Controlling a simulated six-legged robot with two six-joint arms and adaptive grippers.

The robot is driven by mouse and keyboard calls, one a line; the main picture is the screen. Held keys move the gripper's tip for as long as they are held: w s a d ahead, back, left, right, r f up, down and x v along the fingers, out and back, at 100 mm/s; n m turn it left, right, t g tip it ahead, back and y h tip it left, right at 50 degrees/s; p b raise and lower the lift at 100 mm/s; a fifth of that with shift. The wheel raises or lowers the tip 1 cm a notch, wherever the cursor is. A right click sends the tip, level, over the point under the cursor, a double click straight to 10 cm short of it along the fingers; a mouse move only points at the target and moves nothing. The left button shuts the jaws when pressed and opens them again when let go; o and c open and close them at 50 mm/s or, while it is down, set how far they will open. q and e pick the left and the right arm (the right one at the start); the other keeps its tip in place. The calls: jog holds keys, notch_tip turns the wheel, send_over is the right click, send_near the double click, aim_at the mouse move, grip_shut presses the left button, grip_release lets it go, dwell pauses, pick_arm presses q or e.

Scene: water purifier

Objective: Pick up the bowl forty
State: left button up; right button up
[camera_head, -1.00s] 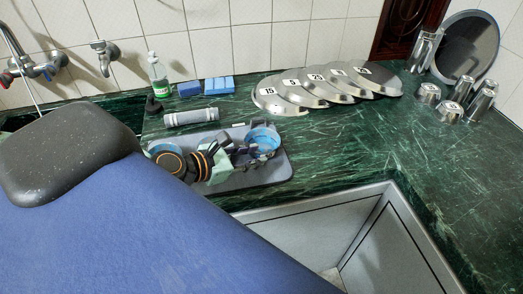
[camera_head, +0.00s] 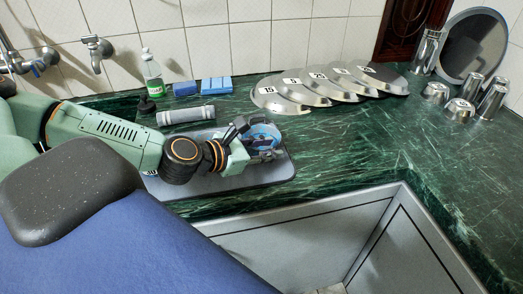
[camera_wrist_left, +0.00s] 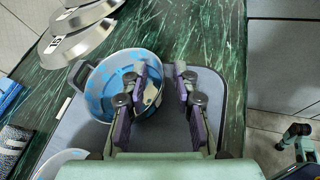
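A blue-and-white bowl (camera_head: 268,132) with side handles stands at the right end of a grey tray (camera_head: 283,172); it also shows in the left wrist view (camera_wrist_left: 92,92). I cannot read a number on it. My left gripper (camera_head: 252,141) is over this bowl's near side. In the left wrist view my left gripper (camera_wrist_left: 160,84) is open, with one finger over the bowl's inside and the other outside its right rim. It holds nothing. A second pale bowl (camera_wrist_left: 62,160) shows partly in the left wrist view's lower left; my arm mostly hides it in the head view.
Several numbered metal discs (camera_head: 293,93) overlap behind the tray. Metal cups (camera_head: 461,108) are at the right. The counter right of the tray is clear.

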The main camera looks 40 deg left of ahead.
pick_arm(q)
jog(key=shift+s+r, duration=0.15)
jog(key=shift+s, duration=0.05)
jog(key=shift+w, duration=0.15)
jog(key=c, duration=0.4)
grip_shut()
